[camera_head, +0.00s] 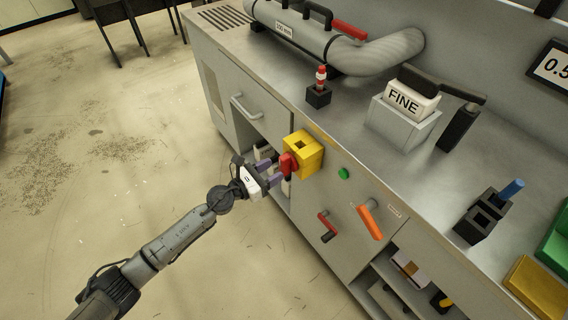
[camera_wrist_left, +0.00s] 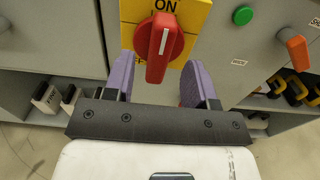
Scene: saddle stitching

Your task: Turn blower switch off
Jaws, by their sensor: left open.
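The blower switch is a red rotary knob (camera_head: 288,164) on a yellow plate (camera_head: 305,154) on the front of the grey cabinet. In the left wrist view the knob (camera_wrist_left: 160,48) has a white line that stands nearly upright, pointing at the word ON on the yellow plate (camera_wrist_left: 195,12). My left gripper (camera_head: 271,171) is open in front of the knob. Its two purple fingers (camera_wrist_left: 162,80) stand on either side of the knob's lower part, with gaps showing. The knob's far side is hidden. My right gripper is not in view.
A green button (camera_head: 343,173), an orange handle (camera_head: 369,221) and a red handle (camera_head: 327,227) sit on the cabinet front right of the switch. A drawer handle (camera_head: 244,108) is to the left. A FINE block (camera_head: 411,100) stands on the bench top. Open floor lies left.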

